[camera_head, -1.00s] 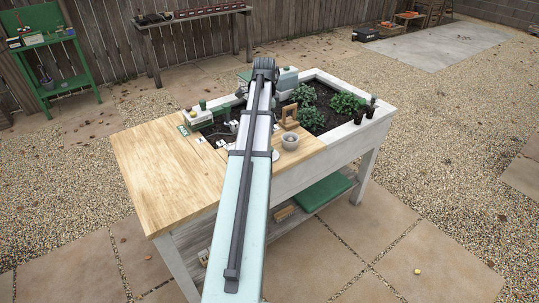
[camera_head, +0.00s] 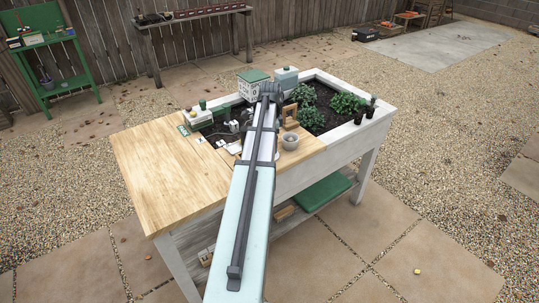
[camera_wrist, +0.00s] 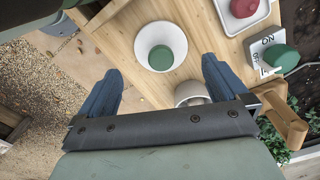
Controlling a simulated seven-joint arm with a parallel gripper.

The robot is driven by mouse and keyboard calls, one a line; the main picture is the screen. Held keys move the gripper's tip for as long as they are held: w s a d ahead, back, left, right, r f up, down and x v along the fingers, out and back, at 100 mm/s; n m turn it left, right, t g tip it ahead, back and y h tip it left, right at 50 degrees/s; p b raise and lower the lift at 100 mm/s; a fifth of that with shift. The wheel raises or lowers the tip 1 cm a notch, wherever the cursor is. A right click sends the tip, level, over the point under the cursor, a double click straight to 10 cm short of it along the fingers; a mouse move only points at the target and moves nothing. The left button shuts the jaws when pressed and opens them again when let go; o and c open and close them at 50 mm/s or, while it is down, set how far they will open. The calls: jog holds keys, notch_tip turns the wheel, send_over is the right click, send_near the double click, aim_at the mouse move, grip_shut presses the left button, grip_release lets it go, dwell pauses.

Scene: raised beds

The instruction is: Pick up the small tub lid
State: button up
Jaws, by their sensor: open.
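In the wrist view a round white dish-like piece (camera_wrist: 140,42) with a green round centre (camera_wrist: 161,57) lies on the wooden top. It may be the small tub lid, but I cannot tell for certain. My gripper (camera_wrist: 161,66) is open, its two blue fingers spread to either side of the picture. The white and green piece shows between and just beyond the fingertips, with no visible contact. Nothing is held. In the head view my arm hides the gripper fingers and most of that spot.
A grey pot (camera_head: 290,142) stands close by, partly behind my gripper's bar in the wrist view (camera_wrist: 190,90). A wooden stand (camera_wrist: 287,118) is at right. A red item (camera_wrist: 243,7) sits on a white tray (camera_wrist: 262,14). The worktop's left part (camera_head: 160,175) is clear.

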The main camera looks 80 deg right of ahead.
jog(key=shift+f, duration=2.55)
jog(key=c, duration=0.8)
jog(key=shift+c, duration=0.2)
jog(key=shift+r, duration=0.15)
